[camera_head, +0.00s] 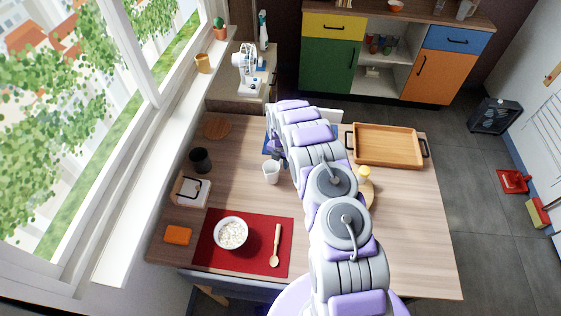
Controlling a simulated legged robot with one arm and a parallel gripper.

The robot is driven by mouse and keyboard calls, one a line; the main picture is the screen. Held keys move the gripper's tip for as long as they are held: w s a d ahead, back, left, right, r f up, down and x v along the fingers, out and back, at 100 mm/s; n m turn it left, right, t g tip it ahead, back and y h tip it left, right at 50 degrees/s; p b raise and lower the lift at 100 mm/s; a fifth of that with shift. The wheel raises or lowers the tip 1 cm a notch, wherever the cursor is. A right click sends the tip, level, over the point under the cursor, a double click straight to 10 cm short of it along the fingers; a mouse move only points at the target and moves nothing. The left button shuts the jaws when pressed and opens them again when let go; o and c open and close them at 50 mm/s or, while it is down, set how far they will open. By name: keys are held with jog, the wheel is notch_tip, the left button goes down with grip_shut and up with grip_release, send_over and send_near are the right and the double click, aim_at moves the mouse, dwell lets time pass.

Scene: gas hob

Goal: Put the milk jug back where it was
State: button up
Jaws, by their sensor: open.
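A small white jug-like vessel (271,173), which looks like the milk jug, stands upright on the wooden table (405,235), left of my arm. My gripper (275,146) is at the far end of my arm, just beyond the white vessel in the picture, over something blue on the table. It is open, and I see nothing held in it. Its fingertips are small and partly hidden by my arm. I cannot tell whether they touch anything.
A bowl of cereal (231,233) and a wooden spoon (275,246) lie on a red mat (255,265). A black cup (201,160) and napkin holder (190,189) stand left. A wooden tray (388,146) and yellow-capped bottle (364,175) are right. The front right tabletop is clear.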

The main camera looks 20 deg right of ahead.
jog(key=shift+r, duration=0.1)
notch_tip(320, 180, up, 11)
jog(key=shift+w+f+p, duration=0.1)
jog(key=shift+p, duration=0.45)
jog(key=shift+s+r, duration=0.2)
jog(key=shift+r, duration=0.85)
jog(key=s+a+r+m, duration=0.1)
jog(key=s+r+m, duration=0.6)
jog(key=s+r, duration=0.4)
jog(key=s+r+m, duration=0.7)
jog(key=s+r, duration=0.2)
jog(key=r, duration=0.4)
jog(key=s+a+r+m, duration=0.2)
jog(key=s+m, duration=0.4)
jog(key=s, duration=0.9)
jog(key=s+a+r+m+g, duration=0.1)
jog(key=s+r+m, duration=0.3)
jog(key=s, duration=1.1)
jog(key=a+m, duration=0.1)
jog(key=m, duration=0.2)
jog(key=shift+g, duration=0.3)
jog(key=shift+f, duration=0.1)
